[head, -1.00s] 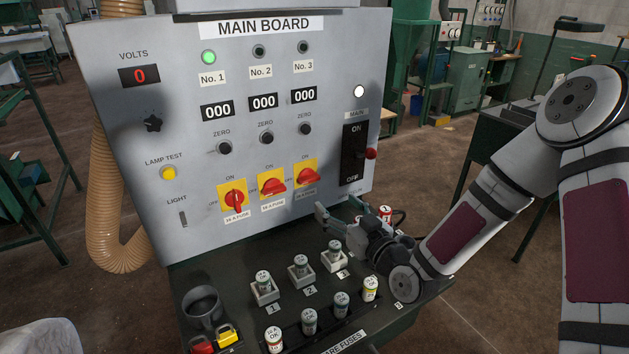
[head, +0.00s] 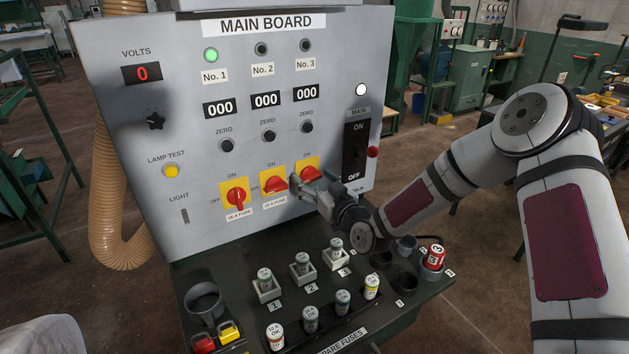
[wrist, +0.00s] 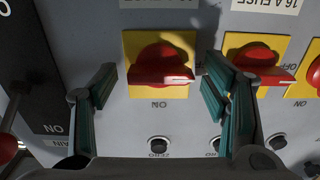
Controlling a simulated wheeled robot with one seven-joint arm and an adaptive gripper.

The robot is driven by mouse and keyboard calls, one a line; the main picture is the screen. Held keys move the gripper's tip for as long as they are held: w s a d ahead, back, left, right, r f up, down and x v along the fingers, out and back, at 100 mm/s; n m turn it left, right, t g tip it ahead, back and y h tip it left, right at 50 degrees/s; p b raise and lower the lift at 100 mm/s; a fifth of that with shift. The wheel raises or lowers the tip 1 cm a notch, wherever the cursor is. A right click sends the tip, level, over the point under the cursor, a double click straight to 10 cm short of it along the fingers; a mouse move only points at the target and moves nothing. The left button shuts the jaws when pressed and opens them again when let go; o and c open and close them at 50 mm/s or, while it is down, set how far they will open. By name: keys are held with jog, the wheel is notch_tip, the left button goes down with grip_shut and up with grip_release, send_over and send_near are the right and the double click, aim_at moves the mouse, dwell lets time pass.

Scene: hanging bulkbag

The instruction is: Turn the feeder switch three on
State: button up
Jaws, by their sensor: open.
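Feeder switch three, a red rotary knob on a yellow plate (head: 311,168), is the right one in a row on the main board. In the wrist view, which is upside down, its red knob (wrist: 161,66) has its handle lying level, across from the ON mark. My gripper (head: 309,186) is at this switch, open. In the wrist view my gripper (wrist: 160,78) has one finger on each side of the knob, with nothing held. I cannot tell whether a finger touches it. In the head view the gripper partly hides the plate's lower part.
Switch two (head: 273,184) is close to the left, its handle level; in the wrist view it lies near the right finger. Switch one (head: 236,196) stands upright, below the lit green lamp (head: 211,55). The black main switch (head: 355,150) is right of my gripper. Fuses stand on the desk (head: 245,318) below.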

jog(key=c, duration=1.2)
jog(key=shift+o, duration=0.2)
jog(key=m, duration=0.4)
jog(key=shift+r+m, duration=0.1)
jog(key=shift+m, duration=0.2)
jog(key=m, duration=0.4)
jog(key=shift+d+m, duration=0.1)
jog(key=shift+m, duration=0.2)
jog(key=m, duration=0.4)
jog(key=shift+m+b, duration=0.3)
jog(key=shift+b, duration=0.05)
jog(key=shift+m, duration=2.1)
